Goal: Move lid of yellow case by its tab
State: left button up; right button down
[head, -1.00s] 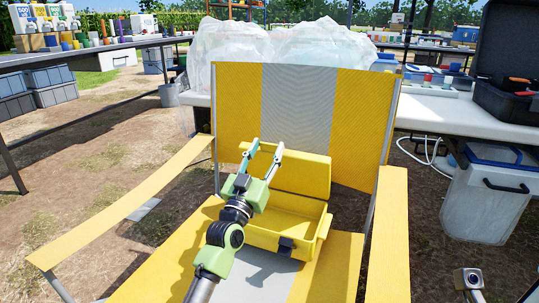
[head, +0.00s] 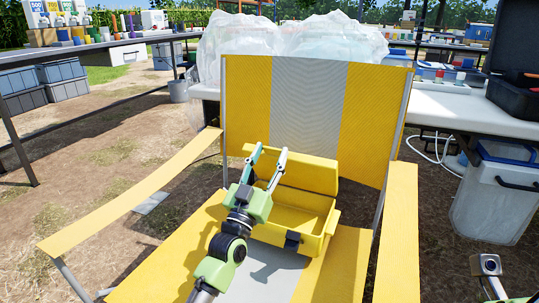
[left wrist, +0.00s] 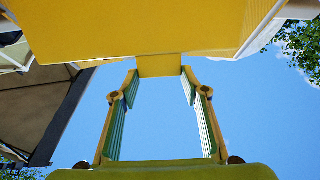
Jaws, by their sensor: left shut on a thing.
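The yellow case (head: 318,248) stands on the seat of a yellow and grey folding chair, with a dark latch (head: 292,240) on its front. Its lid (head: 312,174) is raised at the back, and part of the hollow inside shows. My left gripper (head: 271,153) reaches up from the front, its fingertips at the lid's upper left edge. In the left wrist view, a small yellow tab (left wrist: 160,66) sits between the two fingertips, below a broad yellow surface. The gripper is shut on this tab.
The chair's long yellow armrests (head: 130,190) flank the case, and its backrest (head: 305,105) rises behind. Tables with bottles and plastic-wrapped bundles stand beyond. A white bin (head: 492,205) is at right. Bare ground lies at left.

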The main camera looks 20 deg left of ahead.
pick_arm(q)
jog(key=o, duration=1.6)
jog(key=shift+w+f, duration=0.2)
jog(key=shift+f, duration=0.5)
jog(key=shift+r, duration=0.3)
jog(key=v, duration=1.2)
jog(key=shift+s, duration=0.1)
